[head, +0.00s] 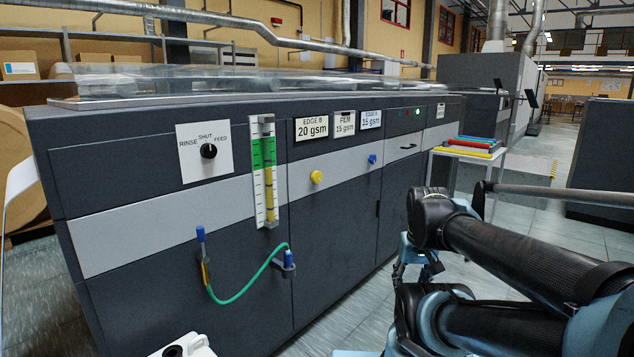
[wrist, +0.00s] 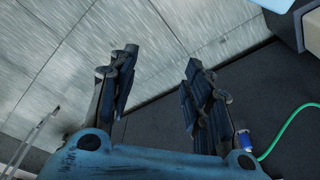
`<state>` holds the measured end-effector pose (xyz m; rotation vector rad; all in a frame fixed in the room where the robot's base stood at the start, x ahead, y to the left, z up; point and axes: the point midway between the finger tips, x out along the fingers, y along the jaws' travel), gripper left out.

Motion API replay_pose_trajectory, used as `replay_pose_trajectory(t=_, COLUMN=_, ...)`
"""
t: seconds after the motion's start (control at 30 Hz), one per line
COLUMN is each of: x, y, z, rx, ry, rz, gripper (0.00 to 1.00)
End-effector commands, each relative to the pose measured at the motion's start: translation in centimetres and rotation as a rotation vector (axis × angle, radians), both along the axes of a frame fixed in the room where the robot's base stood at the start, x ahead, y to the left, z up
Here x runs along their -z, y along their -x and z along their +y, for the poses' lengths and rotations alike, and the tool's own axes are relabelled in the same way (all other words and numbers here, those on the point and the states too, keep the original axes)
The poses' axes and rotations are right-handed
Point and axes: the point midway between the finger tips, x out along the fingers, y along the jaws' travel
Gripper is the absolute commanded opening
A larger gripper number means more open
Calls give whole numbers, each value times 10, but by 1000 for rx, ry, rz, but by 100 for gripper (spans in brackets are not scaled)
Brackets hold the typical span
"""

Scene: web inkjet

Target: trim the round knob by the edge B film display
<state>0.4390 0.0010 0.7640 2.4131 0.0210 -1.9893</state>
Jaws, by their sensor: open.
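The edge B display (head: 311,128) on the dark machine's front reads "EDGE B 20 gsm". A round yellow knob (head: 316,177) sits below it on the grey band. A smaller blue knob (head: 372,159) sits farther right, below the edge A display (head: 371,119), which reads 15 gsm. My gripper (wrist: 158,75) is open and empty in the wrist view, its fingers pointing over the tiled floor. It is right of the yellow knob in the head view, well apart from it and partly hidden by my arm. Neither knob shows clearly in the wrist view.
A rotary selector (head: 208,151) and a tall sight gauge (head: 264,175) are on the panel's left. A green hose (head: 248,285) with blue ends hangs low on the front; it also shows in the wrist view (wrist: 286,130). A table with coloured trays (head: 470,146) stands at right.

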Motion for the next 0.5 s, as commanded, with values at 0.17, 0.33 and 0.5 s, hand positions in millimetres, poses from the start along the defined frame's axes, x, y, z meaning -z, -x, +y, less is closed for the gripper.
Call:
replay_pose_trajectory(t=0.17, x=-5, y=-10, z=15, rx=32, ry=-65, rz=-15, gripper=64)
replay_pose_trajectory(t=0.33, x=-19, y=-44, z=44, rx=104, ry=-209, rz=-38, gripper=64)
replay_pose_trajectory(t=0.5, x=-34, y=-84, z=73, rx=188, ry=-376, rz=-57, gripper=64)
